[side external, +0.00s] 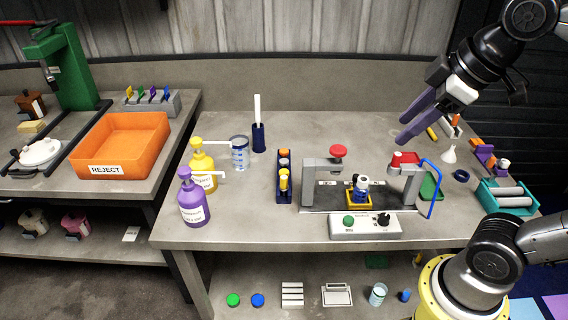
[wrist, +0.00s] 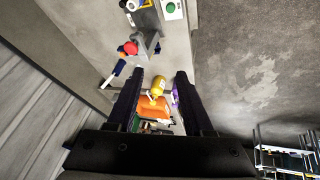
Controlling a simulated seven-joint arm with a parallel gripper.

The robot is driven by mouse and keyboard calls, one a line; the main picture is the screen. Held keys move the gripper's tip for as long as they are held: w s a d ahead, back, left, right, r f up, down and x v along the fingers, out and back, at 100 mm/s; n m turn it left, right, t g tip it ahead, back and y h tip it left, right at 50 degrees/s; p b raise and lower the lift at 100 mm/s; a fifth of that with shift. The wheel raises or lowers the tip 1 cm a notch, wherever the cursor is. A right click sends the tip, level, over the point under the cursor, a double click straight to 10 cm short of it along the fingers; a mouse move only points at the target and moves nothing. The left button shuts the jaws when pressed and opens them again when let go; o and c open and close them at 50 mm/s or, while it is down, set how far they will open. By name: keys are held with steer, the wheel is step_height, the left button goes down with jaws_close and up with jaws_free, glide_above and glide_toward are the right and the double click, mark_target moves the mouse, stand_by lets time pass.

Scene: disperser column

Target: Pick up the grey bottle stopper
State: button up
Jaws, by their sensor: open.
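My gripper (side external: 404,128) has purple fingers and is raised above the back right of the bench, apart from everything on it. Its dark fingers (wrist: 159,76) are spread in the wrist view, with nothing held between them. A small dark blue and pale bottle (side external: 361,188) stands in a yellow holder (side external: 358,202) between the grey posts of a press-like frame, below and left of my gripper. Its top looks pale grey, but I cannot tell whether that is the grey stopper. No other grey stopper is clearly recognisable.
The grey frame (side external: 320,182) has a red knob (side external: 338,151) and a control box (side external: 362,226) in front. Yellow (side external: 203,170) and purple (side external: 193,203) pump bottles stand left. A white funnel (side external: 449,155) and teal tray (side external: 507,198) are right. The bench's back middle is mostly clear.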

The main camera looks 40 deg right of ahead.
steer(key=w+r+n, duration=0.2)
steer(key=w+r, duration=0.2)
steer(key=w, duration=0.2)
steer(key=n+g, duration=0.5)
steer(key=g, duration=0.1)
glide_above(284, 160)
step_height(284, 160, down, 28)
steer(key=shift+a+r, duration=0.1)
steer(key=shift+f, duration=3.15)
jaws_close()
